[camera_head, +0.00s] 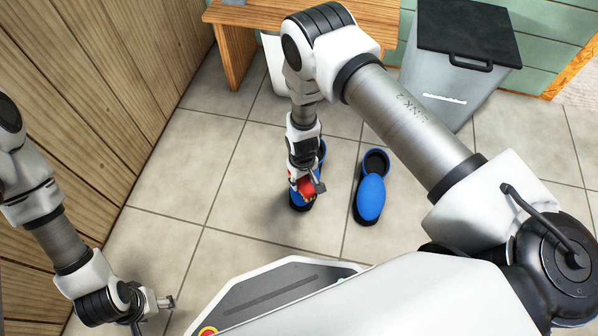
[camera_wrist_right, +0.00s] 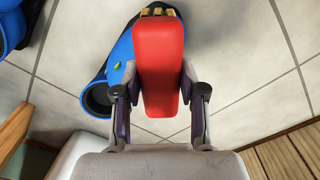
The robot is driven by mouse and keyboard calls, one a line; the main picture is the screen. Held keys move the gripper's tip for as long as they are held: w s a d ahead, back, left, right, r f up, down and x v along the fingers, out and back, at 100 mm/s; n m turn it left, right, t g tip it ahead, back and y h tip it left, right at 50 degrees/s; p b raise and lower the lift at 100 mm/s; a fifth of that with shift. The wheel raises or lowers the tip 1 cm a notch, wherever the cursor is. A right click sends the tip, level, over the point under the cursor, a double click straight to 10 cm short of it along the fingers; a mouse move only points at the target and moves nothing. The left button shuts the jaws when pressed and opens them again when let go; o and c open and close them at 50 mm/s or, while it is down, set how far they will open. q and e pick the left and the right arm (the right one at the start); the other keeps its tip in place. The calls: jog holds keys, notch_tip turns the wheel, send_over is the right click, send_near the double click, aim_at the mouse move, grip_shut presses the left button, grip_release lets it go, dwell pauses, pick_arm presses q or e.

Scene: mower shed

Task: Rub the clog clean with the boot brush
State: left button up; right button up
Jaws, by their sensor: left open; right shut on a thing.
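Two blue clogs with dark insides are on the tiled floor. One clog (camera_head: 370,187) lies clear to the right in the head view. The other clog (camera_head: 322,150) is partly hidden under my right arm; it also shows in the right wrist view (camera_wrist_right: 103,82), with small green marks on it. My right gripper (camera_wrist_right: 160,95) is shut on the red boot brush (camera_wrist_right: 160,55), held over the partly hidden clog. The brush (camera_head: 306,186) shows red in the head view; whether its bristles touch the clog cannot be told. My left gripper (camera_head: 165,302) is open and empty, low at the left.
A wooden bench (camera_head: 240,18) stands at the back, and a grey bin with a black lid (camera_head: 468,30) at the back right. A wood-plank wall (camera_head: 100,110) runs along the left. The floor between the wall and clogs is clear.

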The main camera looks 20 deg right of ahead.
jog(key=shift+w+r+p, duration=0.15)
jog(key=shift+r+p, duration=0.25)
jog(key=shift+d+r+p, duration=0.1)
jog(key=shift+r+p, duration=0.15)
jog(key=shift+p, duration=0.05)
notch_tip(320, 180, up, 5)
jog(key=p, duration=0.4)
jog(key=shift+r+p, duration=0.1)
jog(key=shift+p, duration=0.2)
